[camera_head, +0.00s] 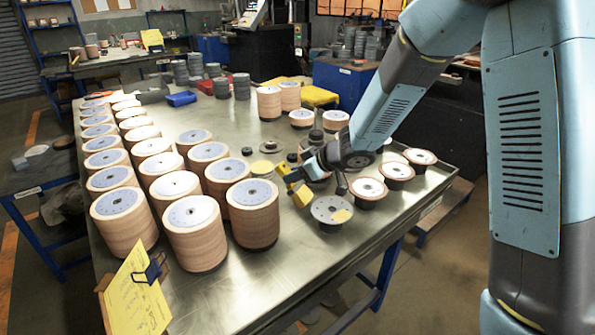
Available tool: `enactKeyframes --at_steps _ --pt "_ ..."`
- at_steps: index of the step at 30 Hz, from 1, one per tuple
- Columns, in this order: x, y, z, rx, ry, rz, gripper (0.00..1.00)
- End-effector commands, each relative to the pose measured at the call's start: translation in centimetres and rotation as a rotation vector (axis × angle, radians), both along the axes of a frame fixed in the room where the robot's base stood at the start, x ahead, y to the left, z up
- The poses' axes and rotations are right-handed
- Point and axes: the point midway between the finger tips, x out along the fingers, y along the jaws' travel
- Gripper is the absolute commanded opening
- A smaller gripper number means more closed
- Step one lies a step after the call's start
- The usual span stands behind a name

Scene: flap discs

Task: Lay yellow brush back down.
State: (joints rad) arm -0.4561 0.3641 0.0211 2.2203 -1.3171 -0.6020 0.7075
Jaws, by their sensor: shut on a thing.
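My gripper (294,180) is over the middle of the metal table, reaching in from the right, with its fingers pointing left and down. It is shut on the yellow brush (303,195), whose yellow parts show around the fingertips. The dark fingers hide some of the brush. At this size I cannot tell whether the brush touches the tabletop. A grey disc with a yellow patch (332,211) stands just right of and in front of the brush.
Tall stacks of flap discs (196,232) fill the table's left side. Several low discs on dark bases (397,172) stand to the right. A yellow note on a clipboard (137,295) stands at the front left. Bare metal tabletop (290,250) lies in front of my gripper.

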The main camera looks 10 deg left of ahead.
Motion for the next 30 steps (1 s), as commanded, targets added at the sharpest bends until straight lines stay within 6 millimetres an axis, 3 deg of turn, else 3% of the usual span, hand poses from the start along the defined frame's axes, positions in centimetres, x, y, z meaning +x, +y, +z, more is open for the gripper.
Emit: enactKeyframes --at_steps 7,8,16,25,30 --pt "0.0 0.0 0.0 0.0 0.0 0.0 0.03" --pt "0.0 0.0 0.0 0.0 0.0 0.0 0.35" --pt "0.0 0.0 0.0 0.0 0.0 0.0 0.61" --pt "0.0 -0.1 0.0 0.0 0.0 0.0 0.63" --pt "-0.2 -1.1 0.9 0.001 -0.001 -0.002 0.63"
